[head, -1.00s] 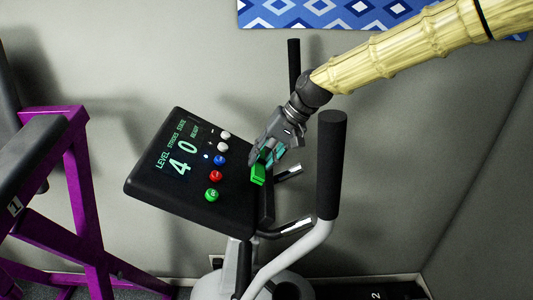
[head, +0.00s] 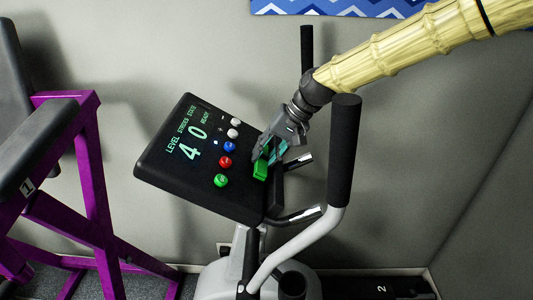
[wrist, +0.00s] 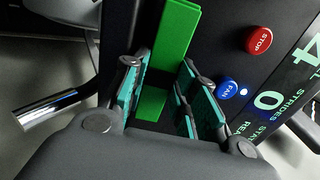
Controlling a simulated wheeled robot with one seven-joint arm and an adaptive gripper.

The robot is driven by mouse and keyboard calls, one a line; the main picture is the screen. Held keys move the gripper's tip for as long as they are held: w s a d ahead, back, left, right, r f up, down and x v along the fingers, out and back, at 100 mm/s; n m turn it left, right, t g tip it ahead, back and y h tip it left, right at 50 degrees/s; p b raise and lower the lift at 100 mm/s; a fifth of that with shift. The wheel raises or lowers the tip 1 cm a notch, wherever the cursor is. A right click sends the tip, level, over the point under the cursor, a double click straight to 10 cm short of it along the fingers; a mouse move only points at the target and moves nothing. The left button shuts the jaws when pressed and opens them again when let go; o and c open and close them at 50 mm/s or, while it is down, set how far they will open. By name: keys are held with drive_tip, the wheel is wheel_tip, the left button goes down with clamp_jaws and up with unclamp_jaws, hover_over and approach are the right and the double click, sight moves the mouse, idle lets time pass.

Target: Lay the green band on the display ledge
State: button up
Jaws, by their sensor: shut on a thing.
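The green band (head: 261,169) looks like a stiff bright green strip. My gripper (head: 270,156) is shut on it at the right side of the black console (head: 170,185). In the wrist view the band (wrist: 179,35) runs between the two teal-padded fingers of my gripper (wrist: 165,88) and sticks out beyond them. The display ledge seems to be the dark lip (head: 273,191) along the console's right edge; the band is over or beside it. I cannot tell whether the band touches it.
Green, red, blue and white buttons and a lit readout (head: 189,142) lie left of the band. An upright black handle (head: 344,150) stands close to the right of my gripper. A purple frame (head: 92,180) stands at the left.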

drive_tip(key=o, duration=1.1)
drive_tip(key=shift+a, duration=0.15)
drive_tip(key=v, duration=1.2)
drive_tip(key=shift+f, duration=0.15)
